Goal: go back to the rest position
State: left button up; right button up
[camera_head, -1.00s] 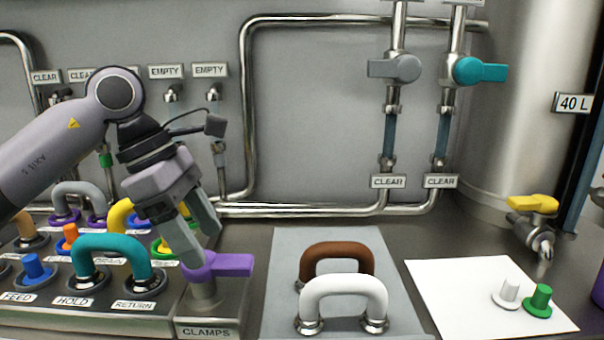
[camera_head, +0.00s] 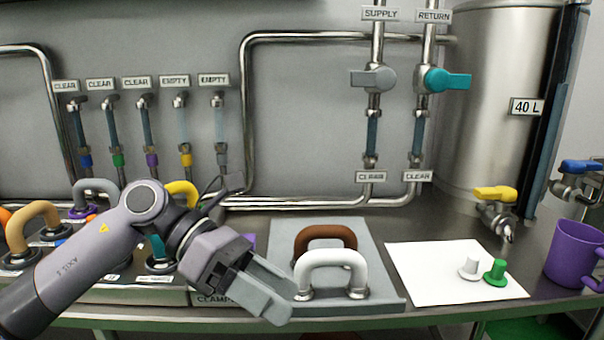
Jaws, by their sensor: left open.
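My left arm comes in from the lower left, and my left gripper (camera_head: 285,300) is at the front edge of the bench, left of the white handle. Its two fingers point right and down, are open, and hold nothing that I can see. It covers most of the clamps block (camera_head: 206,299) and part of the panel of coloured handles behind it. My right gripper is not in view.
A grey plate (camera_head: 382,291) bears a brown handle (camera_head: 325,236) and a white handle (camera_head: 331,262). A white sheet (camera_head: 432,287) holds a white plug (camera_head: 469,268) and a green plug (camera_head: 495,272). A purple mug (camera_head: 572,255) stands far right, near the tank (camera_head: 487,110).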

pick_arm(q)
jog(key=w+a+f+m+t+y+p, duration=0.1)
jog(key=a+f+m+t+p, duration=0.2)
jog(key=m+t, duration=0.6)
jog(key=w+a+f+m+t+y, duration=0.1)
jog(key=a+f+m+t, duration=0.35)
jog(key=m, duration=0.75)
jog(key=w+a+f+m+t+y+p, duration=0.1)
jog(key=f+m+t+p, duration=0.1)
jog(key=f+m+t, duration=0.7)
jog(key=s+a+f+n+g+y+p, duration=0.1)
jog(key=s+a+f+n+g+y, duration=0.2)
jog(key=s+f, duration=0.4)
jog(key=s+a+f+n+g+y, duration=0.3)
jog(key=s+a+f+n+g, duration=0.2)
jog(key=s+f, duration=0.3)
jog(key=shift+s+y+p, duration=0.4)
jog(key=shift+s, duration=0.1)
jog(key=shift+a, duration=0.1)
